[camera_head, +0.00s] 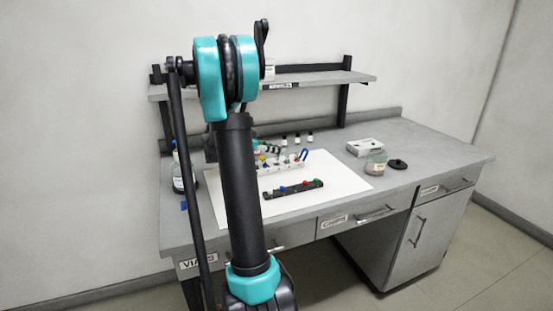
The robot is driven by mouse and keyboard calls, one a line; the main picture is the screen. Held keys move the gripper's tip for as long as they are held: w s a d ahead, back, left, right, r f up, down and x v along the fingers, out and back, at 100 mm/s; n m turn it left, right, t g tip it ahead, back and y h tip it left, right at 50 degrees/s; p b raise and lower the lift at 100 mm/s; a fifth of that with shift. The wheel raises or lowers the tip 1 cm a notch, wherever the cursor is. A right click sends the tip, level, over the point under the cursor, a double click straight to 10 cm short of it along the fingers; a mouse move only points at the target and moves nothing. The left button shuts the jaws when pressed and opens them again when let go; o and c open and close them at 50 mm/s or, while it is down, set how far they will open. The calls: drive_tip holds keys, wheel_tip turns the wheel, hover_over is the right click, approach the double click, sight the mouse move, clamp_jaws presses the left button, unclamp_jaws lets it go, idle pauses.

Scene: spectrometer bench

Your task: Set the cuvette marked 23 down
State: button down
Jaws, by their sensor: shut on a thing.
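My gripper (275,149) shows small and partly hidden behind my arm, low over the back of the white mat (341,180). It is shut on a cuvette, too small and covered to make out; no mark 23 can be read. Just below and in front of it is a white rack (290,167) with several small coloured items in it. A dark strip-shaped holder (293,190) with red, blue and green spots lies in front of the rack on the mat.
Several small vials (297,139) stand at the back of the bench. A white box (364,147), a glass jar (376,163) and a black lid (398,164) are to the right. A shelf (330,80) overhangs the back. The bench's right end is clear.

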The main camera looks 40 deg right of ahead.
sight(276, 159)
drive_tip(key=shift+f, duration=1.85)
drive_tip(key=shift+f, duration=0.1)
drive_tip(key=c, duration=1.6)
unclamp_jaws()
drive_tip(key=shift+o, duration=0.2)
drive_tip(key=shift+a+r, duration=0.15)
drive_tip(key=shift+r, duration=0.05)
drive_tip(key=v, duration=0.7)
drive_tip(key=shift+a+r, duration=0.1)
